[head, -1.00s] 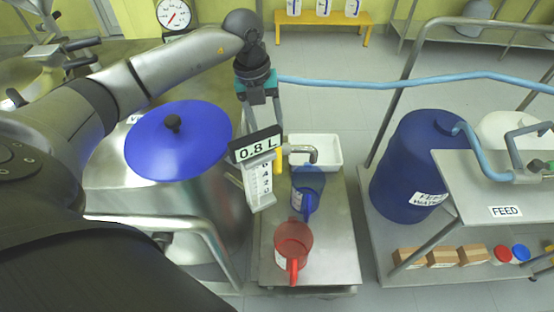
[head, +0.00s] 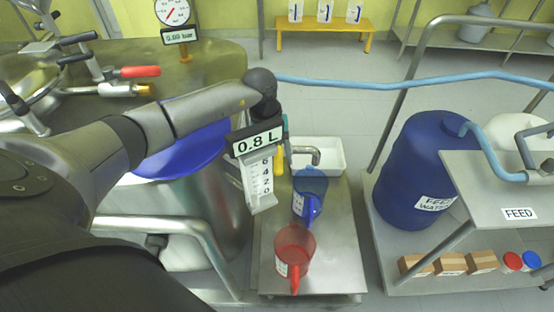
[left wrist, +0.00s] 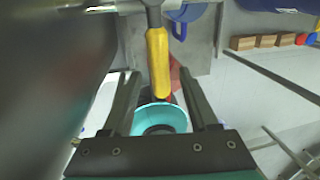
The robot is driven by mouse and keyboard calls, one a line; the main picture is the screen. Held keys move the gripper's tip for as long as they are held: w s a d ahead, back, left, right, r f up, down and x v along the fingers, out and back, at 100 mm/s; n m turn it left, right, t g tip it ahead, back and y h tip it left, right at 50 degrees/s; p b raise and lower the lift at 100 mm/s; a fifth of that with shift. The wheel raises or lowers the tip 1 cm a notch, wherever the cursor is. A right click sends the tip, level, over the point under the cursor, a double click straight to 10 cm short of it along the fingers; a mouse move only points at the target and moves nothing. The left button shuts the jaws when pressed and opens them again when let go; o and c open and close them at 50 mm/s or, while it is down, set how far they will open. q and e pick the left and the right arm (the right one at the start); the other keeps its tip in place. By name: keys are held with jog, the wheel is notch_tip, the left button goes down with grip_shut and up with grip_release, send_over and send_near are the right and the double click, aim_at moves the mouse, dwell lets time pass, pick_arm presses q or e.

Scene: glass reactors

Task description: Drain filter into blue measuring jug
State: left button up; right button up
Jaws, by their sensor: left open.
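The blue measuring jug (head: 310,190) stands on a steel trolley top (head: 335,262), below and near a bent metal spout (head: 308,153). A yellow valve handle (head: 280,162) shows beside the spout, partly behind a 0.8 L level display (head: 258,143). My left gripper (left wrist: 160,76) is open, its two fingers on either side of the yellow handle (left wrist: 158,60) in the left wrist view, with gaps visible. In the head view this gripper is mostly hidden behind the display. The blue jug also shows at the top of the left wrist view (left wrist: 183,14). My right gripper is not in view.
A red jug (head: 293,250) stands in front of the blue jug. A white basin (head: 328,156) lies behind it. A steel vessel with a blue lid (head: 185,155) is left of the trolley.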

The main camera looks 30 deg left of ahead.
pick_arm(q)
jog(key=shift+f, duration=0.35)
grip_shut()
dwell(0.4)
dwell(0.9)
